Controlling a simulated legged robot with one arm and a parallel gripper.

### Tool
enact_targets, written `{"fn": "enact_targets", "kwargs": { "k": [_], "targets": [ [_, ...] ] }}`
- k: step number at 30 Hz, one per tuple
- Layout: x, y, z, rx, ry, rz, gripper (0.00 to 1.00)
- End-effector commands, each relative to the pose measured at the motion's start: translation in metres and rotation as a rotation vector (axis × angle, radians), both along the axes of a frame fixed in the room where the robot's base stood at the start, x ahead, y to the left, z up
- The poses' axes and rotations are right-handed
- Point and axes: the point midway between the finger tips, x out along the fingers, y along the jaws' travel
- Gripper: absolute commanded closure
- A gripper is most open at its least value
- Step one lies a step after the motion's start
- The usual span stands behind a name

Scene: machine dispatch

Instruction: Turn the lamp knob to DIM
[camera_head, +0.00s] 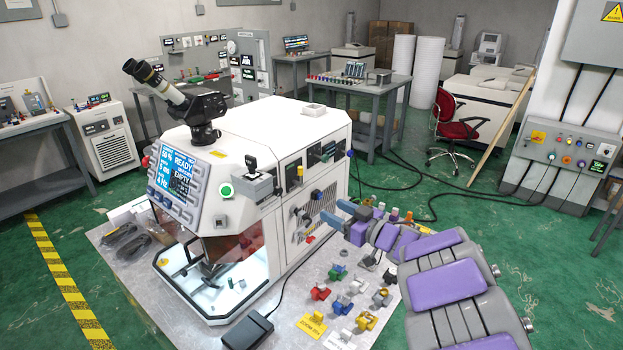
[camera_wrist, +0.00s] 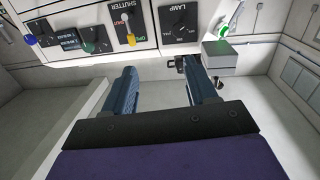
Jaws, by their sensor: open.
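The lamp knob (camera_wrist: 180,28) is a dark dial on a black plate marked LAMP, at the top of the wrist view. Its small position labels are too blurred to read, so I cannot tell its setting. My gripper (camera_wrist: 160,80) is open and empty, its two blue fingers apart, below the knob in that view and not touching it. In the head view my gripper (camera_head: 338,213) is beside the right side of the white machine (camera_head: 290,130). I cannot make out the lamp knob surely in the head view.
Left of the lamp plate are a yellow SHUTTER lever (camera_wrist: 130,39), a green knob (camera_wrist: 100,47) and a blue button (camera_wrist: 30,40). A grey box (camera_wrist: 218,54) juts out near the right finger. Several coloured parts and a black pedal (camera_head: 248,332) lie on the table (camera_head: 285,330).

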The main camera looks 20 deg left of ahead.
Motion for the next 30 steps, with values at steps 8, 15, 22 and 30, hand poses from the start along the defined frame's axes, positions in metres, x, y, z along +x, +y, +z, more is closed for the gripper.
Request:
{"fn": "enact_targets", "kwargs": {
  "k": [8, 15, 22, 30],
  "targets": [
    [-0.019, 0.039, -0.007, 0.048, 0.026, 0.127, 0.43],
    [-0.003, 0.066, -0.005, 0.055, 0.023, 0.125, 0.43],
    [0.014, 0.099, -0.003, 0.059, 0.024, 0.123, 0.43],
    [0.029, 0.145, -0.005, 0.053, 0.024, 0.123, 0.43]
  ]
}}
